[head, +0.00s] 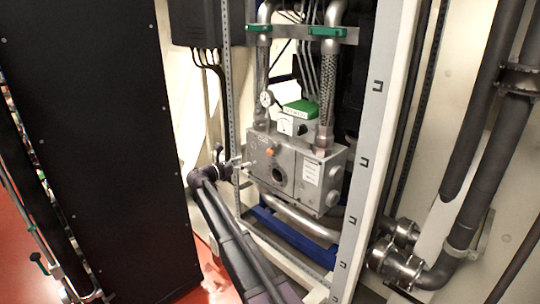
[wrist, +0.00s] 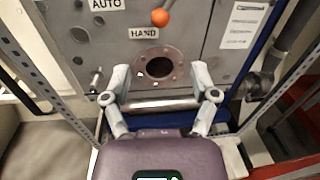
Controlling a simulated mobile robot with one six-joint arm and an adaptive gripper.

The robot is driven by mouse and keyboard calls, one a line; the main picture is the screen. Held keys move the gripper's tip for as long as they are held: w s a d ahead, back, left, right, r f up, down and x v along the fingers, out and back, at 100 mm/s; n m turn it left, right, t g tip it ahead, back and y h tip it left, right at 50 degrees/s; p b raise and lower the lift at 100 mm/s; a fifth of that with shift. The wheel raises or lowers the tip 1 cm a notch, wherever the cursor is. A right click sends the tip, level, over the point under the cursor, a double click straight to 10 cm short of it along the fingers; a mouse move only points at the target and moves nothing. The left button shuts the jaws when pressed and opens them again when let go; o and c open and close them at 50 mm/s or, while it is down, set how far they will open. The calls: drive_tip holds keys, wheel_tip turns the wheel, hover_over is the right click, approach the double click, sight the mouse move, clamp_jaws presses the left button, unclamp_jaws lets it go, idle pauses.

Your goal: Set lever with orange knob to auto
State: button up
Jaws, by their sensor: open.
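The orange knob (wrist: 160,18) sits on a short metal lever at the top of the wrist view, in front of a grey metal box (wrist: 195,45). It is just above and to the right of the HAND label (wrist: 143,33). The AUTO label (wrist: 107,5) is further left and higher, cut by the picture edge. In the head view the orange knob (head: 270,151) shows small on the box front. My gripper (wrist: 161,72) is open and empty, its fingers apart below the knob, either side of a round hole in the box. It does not touch the knob.
A metal pipe (wrist: 160,104) runs across below the box, between the fingers. A perforated upright (wrist: 35,70) stands at left. In the head view a black panel (head: 95,140) fills the left and thick dark pipes (head: 490,150) stand at right.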

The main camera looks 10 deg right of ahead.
sight(270, 152)
drive_tip(key=shift+d, duration=0.1)
drive_tip(key=x, duration=1.3)
drive_tip(key=shift+w+d, duration=0.15)
drive_tip(key=shift+d, duration=0.2)
clamp_jaws()
